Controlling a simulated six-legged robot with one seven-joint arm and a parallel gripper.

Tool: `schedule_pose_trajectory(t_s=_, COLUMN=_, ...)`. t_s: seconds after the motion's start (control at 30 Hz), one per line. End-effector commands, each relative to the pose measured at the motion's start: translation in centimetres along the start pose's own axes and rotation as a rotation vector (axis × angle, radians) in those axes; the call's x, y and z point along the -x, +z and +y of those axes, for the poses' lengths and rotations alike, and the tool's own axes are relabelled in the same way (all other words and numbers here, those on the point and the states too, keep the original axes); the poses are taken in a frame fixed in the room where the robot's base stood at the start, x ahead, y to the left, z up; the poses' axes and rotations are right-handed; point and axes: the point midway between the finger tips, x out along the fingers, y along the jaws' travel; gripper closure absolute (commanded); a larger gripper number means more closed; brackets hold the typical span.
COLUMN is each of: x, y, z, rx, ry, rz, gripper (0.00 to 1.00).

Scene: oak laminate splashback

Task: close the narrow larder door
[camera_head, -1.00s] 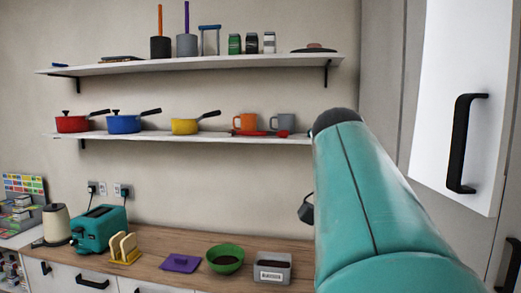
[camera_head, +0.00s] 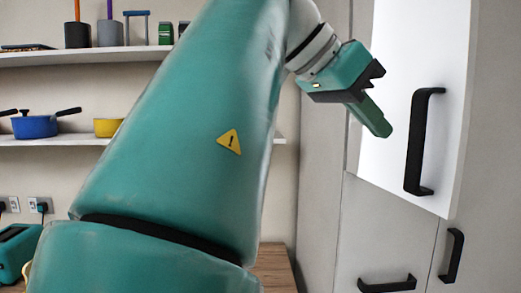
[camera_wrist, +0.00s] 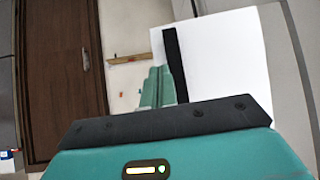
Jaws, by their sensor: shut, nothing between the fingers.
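The narrow larder door (camera_head: 450,110) is a white panel that stands ajar at the right of the head view, with a long black vertical handle (camera_head: 416,142). In the wrist view the white door (camera_wrist: 225,60) fills the upper right, with its black handle (camera_wrist: 176,62) beside my fingers. My gripper (camera_head: 382,130) is shut and empty, pointing down and right, just left of the handle in the head view. Its fingers (camera_wrist: 158,88) also show in the wrist view. I cannot tell whether they touch the door. The door's hinge edge is not clear.
Grey cupboard fronts below carry a vertical black handle (camera_head: 453,254) and a horizontal one (camera_head: 387,284). Shelves with a blue pan (camera_head: 36,126) are at the left, behind my arm. A brown door (camera_wrist: 62,75) stands across the room in the wrist view.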

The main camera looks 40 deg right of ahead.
Motion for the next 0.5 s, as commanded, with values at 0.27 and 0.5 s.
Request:
schedule_pose_trajectory(t_s=0.27, x=-5.2, y=0.1, z=0.4, rx=-0.003, ry=0.003, rz=-0.002, gripper=1.0)
schedule_pose_trajectory(t_s=0.5, x=-9.5, y=-0.8, z=0.2, rx=-0.004, ry=0.0, rz=-0.003, gripper=1.0)
